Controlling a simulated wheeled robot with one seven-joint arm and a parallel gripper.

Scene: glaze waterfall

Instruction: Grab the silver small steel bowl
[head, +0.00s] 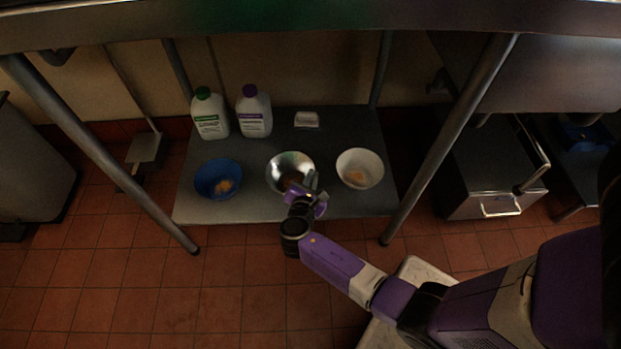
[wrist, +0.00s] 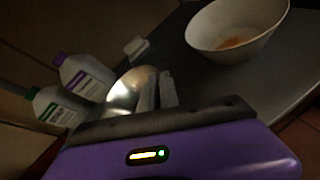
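The silver small steel bowl (head: 280,164) stands on the grey lower shelf between a blue bowl and a white bowl. Its inside is shiny, with something brownish low in it, partly hidden by my gripper. My gripper (head: 309,181) is at the bowl's front right rim. In the wrist view the steel bowl (wrist: 127,90) shows just left of and behind my gripper's grey fingers (wrist: 158,88). The fingers look a little apart with a narrow dark gap. I cannot tell whether the rim lies between them or whether they touch it.
A blue bowl (head: 207,178) stands left, a white bowl (head: 360,160) right. Two jugs, green-capped (head: 209,118) and purple-capped (head: 254,115), and a small white dish (head: 307,119) stand behind. Table legs (head: 450,140) flank the shelf; the tabletop (head: 300,25) overhangs it.

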